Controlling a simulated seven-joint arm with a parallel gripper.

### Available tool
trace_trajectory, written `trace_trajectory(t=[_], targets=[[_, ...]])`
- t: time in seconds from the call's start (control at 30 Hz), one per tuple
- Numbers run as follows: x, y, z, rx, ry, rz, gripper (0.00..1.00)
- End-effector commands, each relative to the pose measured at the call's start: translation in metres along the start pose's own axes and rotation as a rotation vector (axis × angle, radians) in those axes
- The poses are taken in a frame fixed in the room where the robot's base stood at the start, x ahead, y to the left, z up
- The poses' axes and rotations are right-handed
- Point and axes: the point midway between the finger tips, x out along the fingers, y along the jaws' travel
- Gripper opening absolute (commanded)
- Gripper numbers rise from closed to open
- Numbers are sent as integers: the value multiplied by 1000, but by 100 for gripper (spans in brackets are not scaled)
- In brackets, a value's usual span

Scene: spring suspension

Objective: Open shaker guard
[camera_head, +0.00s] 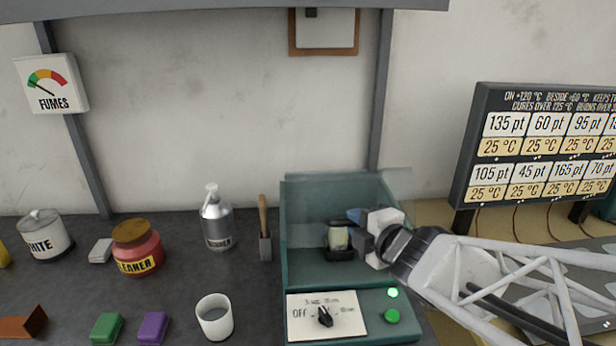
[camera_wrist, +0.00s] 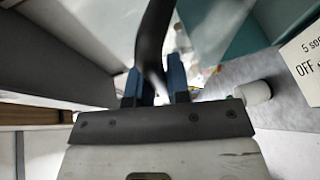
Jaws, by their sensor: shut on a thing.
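The shaker (camera_head: 300,264) is a teal box on the bench, right of centre in the head view. My gripper (camera_head: 358,216) comes in from the right, in front of the guard. In the wrist view my gripper's blue fingers (camera_wrist: 156,84) are shut on a dark bar (camera_wrist: 154,40), apparently the guard's handle. The contact is blurred there and partly hidden in the head view.
The shaker's front has a black dial (camera_head: 325,316), a lit green lamp (camera_head: 393,293) and a green button (camera_head: 392,315). A brush (camera_head: 264,230), a metal bottle (camera_head: 216,220) and a white cup (camera_head: 214,316) stand to the left.

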Motion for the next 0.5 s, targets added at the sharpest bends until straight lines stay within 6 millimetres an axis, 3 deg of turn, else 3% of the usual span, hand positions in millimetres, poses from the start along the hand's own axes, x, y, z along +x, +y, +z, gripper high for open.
trace_trajectory(t=[0.03, 0.13, 0.5], targets=[[1, 17, 0, -5, 0, 3, 0], [3, 35, 1, -3, 1, 2, 0], [10, 70, 4, -3, 2, 0, 0]])
